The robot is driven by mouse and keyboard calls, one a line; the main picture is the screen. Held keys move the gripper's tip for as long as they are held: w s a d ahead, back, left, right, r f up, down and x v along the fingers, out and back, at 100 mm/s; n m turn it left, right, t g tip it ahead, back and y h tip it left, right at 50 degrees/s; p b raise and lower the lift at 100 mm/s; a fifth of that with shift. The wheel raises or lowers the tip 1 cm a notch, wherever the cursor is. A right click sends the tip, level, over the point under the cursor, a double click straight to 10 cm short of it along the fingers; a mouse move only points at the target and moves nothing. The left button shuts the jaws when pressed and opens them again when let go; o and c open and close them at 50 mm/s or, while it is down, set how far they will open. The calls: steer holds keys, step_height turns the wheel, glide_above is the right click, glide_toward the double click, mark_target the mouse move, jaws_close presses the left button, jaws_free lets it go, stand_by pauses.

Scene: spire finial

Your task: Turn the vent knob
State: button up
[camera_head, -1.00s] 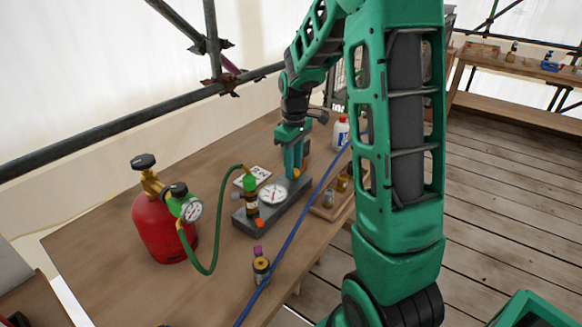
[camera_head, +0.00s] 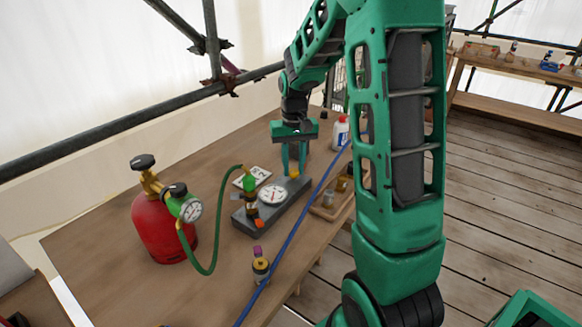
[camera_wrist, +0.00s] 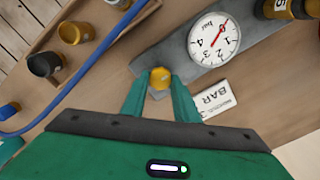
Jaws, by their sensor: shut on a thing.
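The vent knob is a small yellow knob (camera_head: 295,174) at the far end of a grey manifold block (camera_head: 291,197). My gripper (camera_head: 294,167) points down over it, with its fingers at the knob. In the wrist view the yellow knob (camera_wrist: 160,76) sits between the two green fingertips (camera_wrist: 160,88), and my gripper is shut on it. A round white dial gauge (camera_head: 272,195) lies on the block beside the knob. It also shows in the wrist view (camera_wrist: 213,40), with a red needle.
A red cylinder (camera_head: 165,225) with a gauge stands at left, joined by a green hose (camera_head: 212,250) to the block. A blue hose (camera_head: 298,225) runs past the block. A wooden tray (camera_head: 330,208) holding small parts and a white bottle (camera_head: 340,132) are nearby.

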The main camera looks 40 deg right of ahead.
mark_target(293, 170)
steer(key=shift+a+m, duration=0.1)
steer(key=shift+m, duration=0.2)
stand_by(0.4)
steer(key=o, duration=1.1)
steer(key=shift+c, duration=0.2)
steer(key=shift+r, duration=0.15)
step_height(293, 170, up, 10)
steer(key=shift+r, duration=0.25)
